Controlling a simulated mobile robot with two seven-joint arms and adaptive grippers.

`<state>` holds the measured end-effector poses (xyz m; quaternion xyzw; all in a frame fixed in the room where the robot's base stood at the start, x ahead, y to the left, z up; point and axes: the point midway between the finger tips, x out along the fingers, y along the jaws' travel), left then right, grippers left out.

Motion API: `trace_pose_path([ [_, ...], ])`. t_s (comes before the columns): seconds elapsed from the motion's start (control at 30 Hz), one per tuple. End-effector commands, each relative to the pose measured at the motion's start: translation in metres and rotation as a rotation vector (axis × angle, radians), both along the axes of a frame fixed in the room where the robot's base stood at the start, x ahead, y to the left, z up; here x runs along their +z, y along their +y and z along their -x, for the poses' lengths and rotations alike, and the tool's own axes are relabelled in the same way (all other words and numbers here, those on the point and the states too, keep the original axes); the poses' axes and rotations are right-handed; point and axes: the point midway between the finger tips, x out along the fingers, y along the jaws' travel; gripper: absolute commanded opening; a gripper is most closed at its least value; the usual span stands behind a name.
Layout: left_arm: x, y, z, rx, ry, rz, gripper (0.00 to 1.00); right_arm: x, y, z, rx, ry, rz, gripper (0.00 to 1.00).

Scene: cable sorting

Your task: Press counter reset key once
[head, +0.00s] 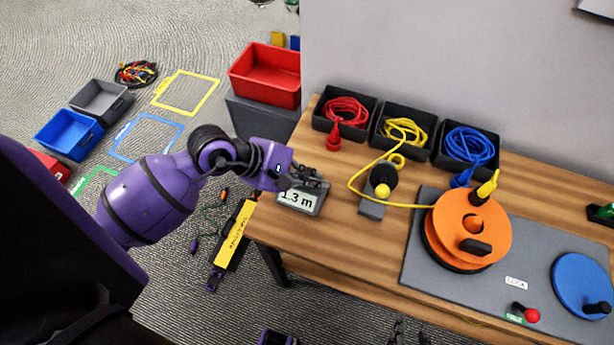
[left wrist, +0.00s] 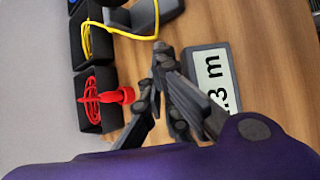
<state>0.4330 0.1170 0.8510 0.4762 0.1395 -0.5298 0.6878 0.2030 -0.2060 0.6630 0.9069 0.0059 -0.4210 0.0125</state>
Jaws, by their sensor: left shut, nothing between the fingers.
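The length counter (head: 300,199) is a grey box on the left end of the wooden table, and its display reads "1.3 m" in the head view. It also shows in the left wrist view (left wrist: 216,76), partly covered by my fingers. My left gripper (head: 318,182) is shut and empty, with its fingertips over or beside the counter's far edge. In the left wrist view my left gripper (left wrist: 165,60) shows closed fingers beside the counter. I cannot tell whether they touch it. The reset key is not visible.
Black bins hold red (head: 346,111), yellow (head: 403,131) and blue (head: 469,146) cables along the wall. A yellow cable runs through a grey guide stand (head: 371,208) to an orange reel (head: 467,228). A blue disc (head: 583,284) and red-knobbed lever (head: 531,315) sit at the right.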

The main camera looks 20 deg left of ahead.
Motion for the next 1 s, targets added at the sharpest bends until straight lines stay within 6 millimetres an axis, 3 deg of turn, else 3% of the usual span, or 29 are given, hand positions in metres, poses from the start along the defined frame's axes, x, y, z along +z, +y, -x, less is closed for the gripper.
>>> trace_pose_path([
  [0.57, -0.0067, 0.0001, 0.0003, -0.001, 0.002, -0.001, 0.0, -0.0059, -0.0001, 0.0043, 0.0, 0.01, 0.0, 0.4],
  [1.0, -0.0005, 0.0004, -0.0002, 0.0, -0.001, -0.001, 0.0, -0.0006, -0.0002, 0.0004, 0.001, 0.001, 0.001, 0.4],
])
